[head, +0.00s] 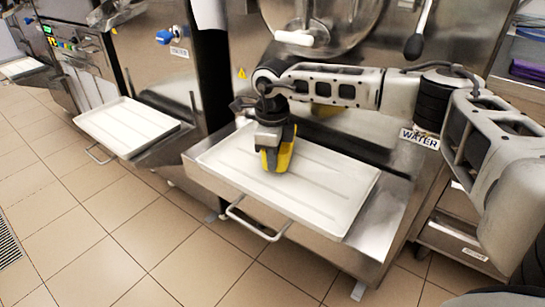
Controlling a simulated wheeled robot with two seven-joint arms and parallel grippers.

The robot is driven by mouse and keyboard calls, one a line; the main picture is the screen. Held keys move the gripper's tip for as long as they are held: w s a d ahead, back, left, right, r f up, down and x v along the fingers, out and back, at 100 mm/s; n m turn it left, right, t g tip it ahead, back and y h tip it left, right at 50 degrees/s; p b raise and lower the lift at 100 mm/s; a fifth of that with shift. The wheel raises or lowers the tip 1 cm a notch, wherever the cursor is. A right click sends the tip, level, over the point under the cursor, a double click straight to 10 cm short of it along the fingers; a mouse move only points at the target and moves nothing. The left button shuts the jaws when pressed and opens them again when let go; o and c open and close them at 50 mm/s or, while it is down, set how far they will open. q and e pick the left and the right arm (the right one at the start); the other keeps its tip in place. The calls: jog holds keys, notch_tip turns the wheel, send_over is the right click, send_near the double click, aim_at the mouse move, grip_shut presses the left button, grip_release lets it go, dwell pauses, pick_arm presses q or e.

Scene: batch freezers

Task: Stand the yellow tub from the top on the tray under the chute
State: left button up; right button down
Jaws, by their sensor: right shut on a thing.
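My right gripper (275,146) reaches in from the right, pointing down, and is shut on the yellow tub (286,156). The gripper hides much of the tub, which shows as yellow on both sides of the fingers. The tub is over the back part of the white tray (320,205) in front of the nearest freezer. I cannot tell whether its base touches the tray. A white spout-like part (295,38), perhaps the chute, is on the round freezer door above and behind. My left gripper is not in view.
The tray's front and right are bare. A metal bar handle (255,226) sticks out in front of it. A second white tray (125,126) sits at the neighbouring machine on the left. A black-knobbed lever (413,46) hangs above my right arm. Tiled floor is clear at front left.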

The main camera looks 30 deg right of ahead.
jog(key=shift+f+b, duration=0.3)
jog(key=shift+f, duration=0.35)
jog(key=c, duration=1.5)
grip_release()
